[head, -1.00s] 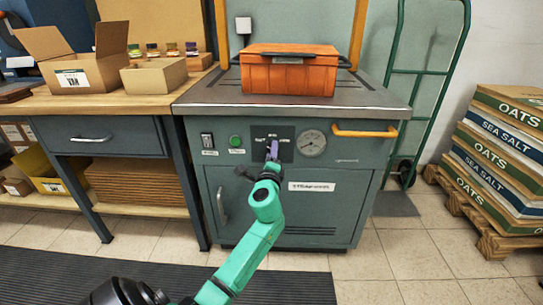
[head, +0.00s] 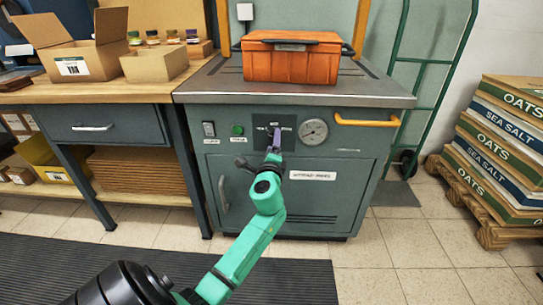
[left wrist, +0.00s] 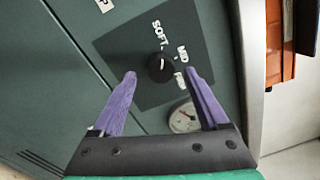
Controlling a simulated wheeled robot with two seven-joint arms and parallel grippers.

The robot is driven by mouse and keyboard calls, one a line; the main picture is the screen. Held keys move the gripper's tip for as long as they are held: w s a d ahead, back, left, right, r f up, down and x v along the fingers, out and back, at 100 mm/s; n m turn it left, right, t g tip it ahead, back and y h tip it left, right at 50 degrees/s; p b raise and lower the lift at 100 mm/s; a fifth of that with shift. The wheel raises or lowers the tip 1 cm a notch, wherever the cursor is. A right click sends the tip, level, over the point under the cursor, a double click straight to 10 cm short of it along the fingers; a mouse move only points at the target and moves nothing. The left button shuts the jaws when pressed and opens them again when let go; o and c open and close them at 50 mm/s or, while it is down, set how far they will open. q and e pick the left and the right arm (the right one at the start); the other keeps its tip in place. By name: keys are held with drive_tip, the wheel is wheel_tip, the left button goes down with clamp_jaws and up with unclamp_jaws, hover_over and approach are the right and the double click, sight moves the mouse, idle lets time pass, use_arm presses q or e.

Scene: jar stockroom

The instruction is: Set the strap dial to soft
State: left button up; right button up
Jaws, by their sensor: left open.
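The strap dial (left wrist: 160,68) is a round black knob on a dark plate of the grey-green machine, with SOFT, MID and a partly covered third label around it. A short white mark shows on the knob; I cannot tell for certain which label it points to. My left gripper (left wrist: 159,76) is open, its purple fingers on either side of the knob in the left wrist view, with a gap on both sides. In the head view the left gripper (head: 276,136) is in front of the dial plate (head: 288,124) and hides the knob. My right gripper is not in view.
A pressure gauge (head: 313,132) is right of the dial plate, and a green button (head: 237,130) and a switch (head: 208,129) are left of it. A yellow handle (head: 366,120) sticks out at the right. An orange crate (head: 291,64) stands on top.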

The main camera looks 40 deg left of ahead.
use_arm(q)
drive_tip(key=v, duration=1.3)
drive_tip(key=shift+s, duration=0.2)
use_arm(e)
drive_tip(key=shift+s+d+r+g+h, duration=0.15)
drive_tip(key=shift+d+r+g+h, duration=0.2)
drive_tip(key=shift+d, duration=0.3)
use_arm(q)
drive_tip(key=shift+f, duration=0.1)
